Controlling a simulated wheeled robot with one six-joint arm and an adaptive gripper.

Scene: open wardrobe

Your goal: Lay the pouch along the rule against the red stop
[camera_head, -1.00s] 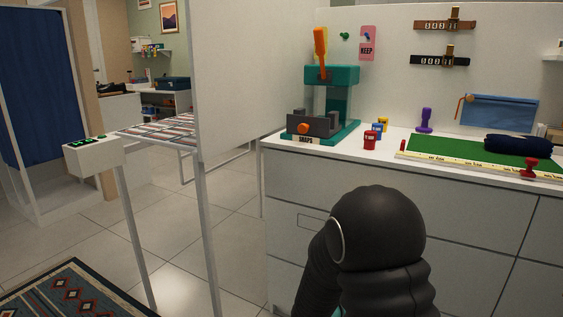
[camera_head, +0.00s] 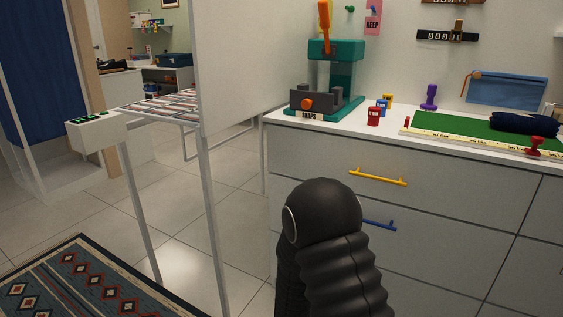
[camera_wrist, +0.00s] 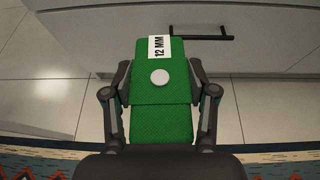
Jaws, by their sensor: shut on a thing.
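A green pouch (camera_wrist: 161,112) with a flap, a white round snap and a white "12 MM" label is in my gripper (camera_wrist: 160,84). The fingers are shut on its two sides, in the wrist view. The gripper and pouch do not show in the head view, only my dark arm. The cream rule (camera_head: 460,140) lies along the front edge of a green mat (camera_head: 455,127) on the white counter. The red stop (camera_head: 535,146) stands at the rule's right part. The pouch is away from the rule, in front of a drawer unit.
A dark blue folded cloth (camera_head: 525,123) lies on the mat's right. A teal press (camera_head: 328,85), small red, yellow and blue blocks (camera_head: 375,115) and a purple stamp (camera_head: 429,97) stand on the counter. A post-mounted box (camera_head: 97,132) stands left.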

